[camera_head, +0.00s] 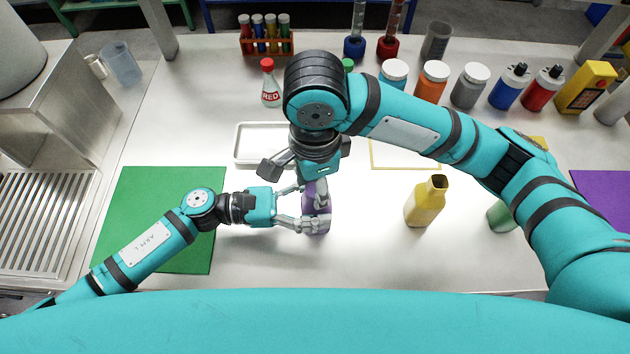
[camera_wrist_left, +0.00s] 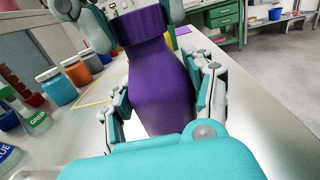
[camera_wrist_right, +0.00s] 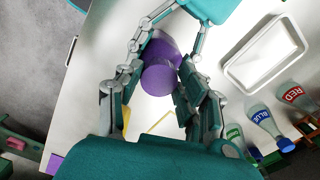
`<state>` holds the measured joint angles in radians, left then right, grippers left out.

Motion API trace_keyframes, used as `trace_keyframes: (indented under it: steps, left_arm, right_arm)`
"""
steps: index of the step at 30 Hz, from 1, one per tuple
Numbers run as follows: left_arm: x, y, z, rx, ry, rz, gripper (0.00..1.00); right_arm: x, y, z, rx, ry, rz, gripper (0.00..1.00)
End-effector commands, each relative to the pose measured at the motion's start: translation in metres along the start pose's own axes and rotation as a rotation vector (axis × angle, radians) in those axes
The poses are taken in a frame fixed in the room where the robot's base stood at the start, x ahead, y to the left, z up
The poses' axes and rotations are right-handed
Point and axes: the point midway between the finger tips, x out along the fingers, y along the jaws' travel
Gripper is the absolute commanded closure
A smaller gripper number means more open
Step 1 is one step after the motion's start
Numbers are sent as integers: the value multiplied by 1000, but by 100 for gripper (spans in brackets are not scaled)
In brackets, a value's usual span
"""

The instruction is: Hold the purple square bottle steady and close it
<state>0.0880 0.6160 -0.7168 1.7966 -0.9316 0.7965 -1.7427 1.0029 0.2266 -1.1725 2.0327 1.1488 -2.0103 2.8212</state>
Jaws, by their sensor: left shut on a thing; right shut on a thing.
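The purple square bottle (camera_head: 320,228) stands upright on the bench in front of me. My left gripper (camera_head: 312,207) is shut on its body from the left, and the body (camera_wrist_left: 163,95) fills the middle of the left wrist view. My right gripper (camera_wrist_right: 155,85) comes from above and is shut on the round purple cap (camera_wrist_right: 160,78). The cap (camera_wrist_left: 143,25) sits at the top of the bottle, in line with it. The right fingers hide part of the cap in the head view, so I cannot tell how tightly it sits.
A yellow bottle (camera_head: 427,203) stands open to the right. A green mat (camera_head: 150,225) lies at the left. A white tray (camera_head: 243,150) is behind the grippers. Several jars and bottles and a test tube rack (camera_head: 266,47) line the back.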

Motion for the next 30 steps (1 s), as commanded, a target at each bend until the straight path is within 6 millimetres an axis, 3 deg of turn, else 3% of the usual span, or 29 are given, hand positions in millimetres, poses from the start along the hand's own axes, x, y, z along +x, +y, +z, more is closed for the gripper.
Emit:
trace_keyframes:
  steps: [3, 4, 9, 17, 25, 30]
  left_arm:
    - [0, -1, -1, -1, 2, -1, 100]
    - [0, -1, -1, -1, 2, -1, 100]
    - [0, -1, -1, -1, 2, -1, 100]
    - [0, -1, -1, -1, 2, -1, 100]
    - [0, -1, -1, -1, 2, -1, 100]
    - [0, -1, -1, -1, 2, -1, 100]
  right_arm:
    - [-1, 0, 0, -1, 0, -2, 72]
    - [-1, 0, 0, -1, 0, -2, 60]
    - [0, 0, 0, -2, 0, -2, 39]
    - [-2, 0, 0, -3, 0, -2, 39]
    - [-35, -1, 0, -4, 1, -5, 39]
    - [-45, 0, 0, -3, 1, -1, 39]
